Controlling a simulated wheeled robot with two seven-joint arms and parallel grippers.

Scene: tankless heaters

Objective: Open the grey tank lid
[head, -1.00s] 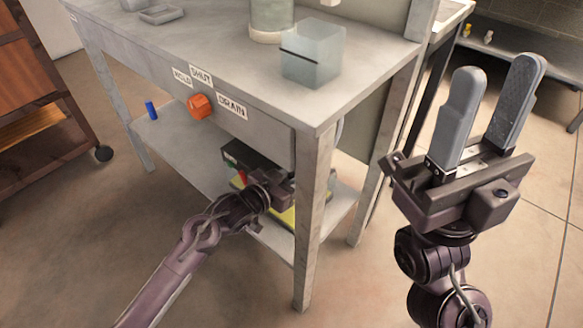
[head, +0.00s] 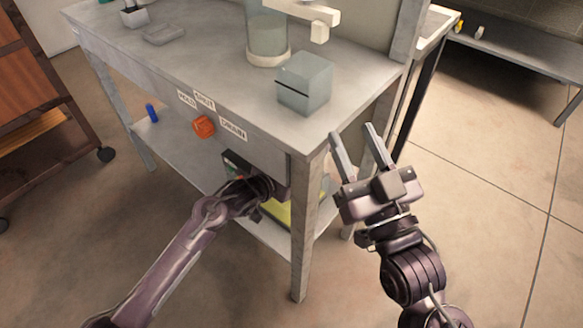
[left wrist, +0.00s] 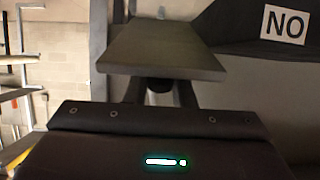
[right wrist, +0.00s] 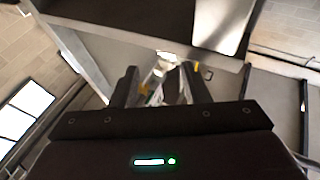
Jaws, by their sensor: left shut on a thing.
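A grey box-shaped tank (head: 305,84) stands on the counter near its right front corner, with a dark slit near its top edge. Its top looks closed. My left gripper (head: 274,186) is low under the counter front, beside a dark box (head: 236,163), and is far below the tank. In the left wrist view a flat grey panel (left wrist: 160,48) stands between its fingers, and it is shut on this panel. My right gripper (head: 358,142) is open and empty, just right of the counter corner and below the tank. Its fingers also show in the right wrist view (right wrist: 158,84).
The counter (head: 215,70) carries a glass cylinder (head: 267,35) with a white arm above it. An orange knob (head: 203,126) is on the counter front, beside the DRAIN label (head: 232,129). A counter leg (head: 304,235) stands close to both arms. The floor at right is free.

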